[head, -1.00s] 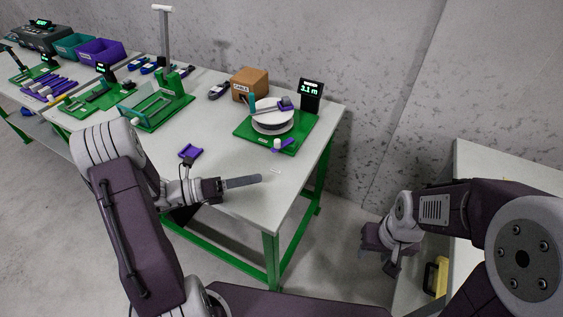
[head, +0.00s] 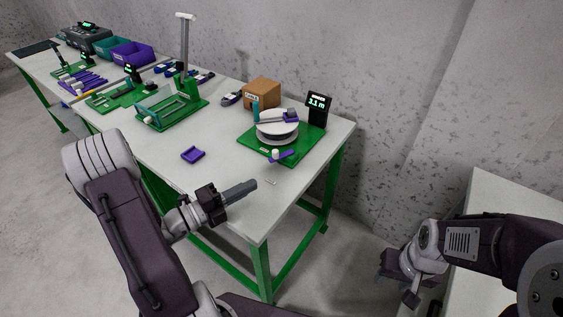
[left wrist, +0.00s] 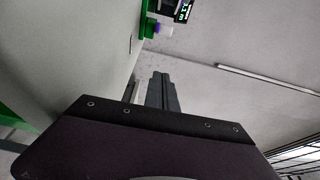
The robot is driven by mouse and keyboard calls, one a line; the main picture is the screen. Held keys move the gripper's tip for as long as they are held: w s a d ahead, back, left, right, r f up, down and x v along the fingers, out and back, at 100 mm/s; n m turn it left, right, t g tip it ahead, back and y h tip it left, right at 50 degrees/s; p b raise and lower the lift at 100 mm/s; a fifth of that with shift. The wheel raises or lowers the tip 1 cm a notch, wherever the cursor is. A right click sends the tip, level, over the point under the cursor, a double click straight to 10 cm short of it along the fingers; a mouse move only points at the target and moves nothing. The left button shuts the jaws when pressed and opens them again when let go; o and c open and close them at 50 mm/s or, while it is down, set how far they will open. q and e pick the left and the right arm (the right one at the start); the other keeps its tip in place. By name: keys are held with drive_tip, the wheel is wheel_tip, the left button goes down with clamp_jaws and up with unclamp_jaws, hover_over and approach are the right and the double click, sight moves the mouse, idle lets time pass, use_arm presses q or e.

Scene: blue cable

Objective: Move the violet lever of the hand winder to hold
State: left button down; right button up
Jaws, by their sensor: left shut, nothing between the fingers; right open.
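The hand winder (head: 278,133) stands on a green base at the right end of the table, with a white reel and a display post reading 3.1 m. Its violet lever (head: 284,156) sits at the front of the base beside a white knob. My left gripper (head: 252,185) is shut and empty above the table's front edge, in front of the lever and apart from it. In the left wrist view the shut fingers (left wrist: 161,92) point toward the wall, and the winder's green corner shows at the top. My right gripper (head: 402,285) hangs low, off the table at the right.
A cardboard box (head: 262,93) stands behind the winder. A violet holder (head: 193,154) lies on the table left of it. A green stand with a tall post (head: 185,60) is farther left. A second pale table (head: 510,200) is at the right, with a floor gap between.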

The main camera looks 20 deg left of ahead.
use_arm(q)
drive_tip(key=shift+w, duration=0.1)
drive_tip(key=b+x, duration=0.1)
drive_tip(key=x, duration=0.8)
drive_tip(key=shift+w+d+b, duration=0.25)
drive_tip(key=shift+w+b, duration=0.05)
drive_tip(key=shift+b, duration=0.1)
drive_tip(key=shift+w+a+f, duration=0.1)
drive_tip(key=shift+w+a, duration=0.85)
drive_tip(key=shift+w, duration=0.1)
drive_tip(key=shift+w+a, duration=0.4)
drive_tip(key=shift+w, duration=0.1)
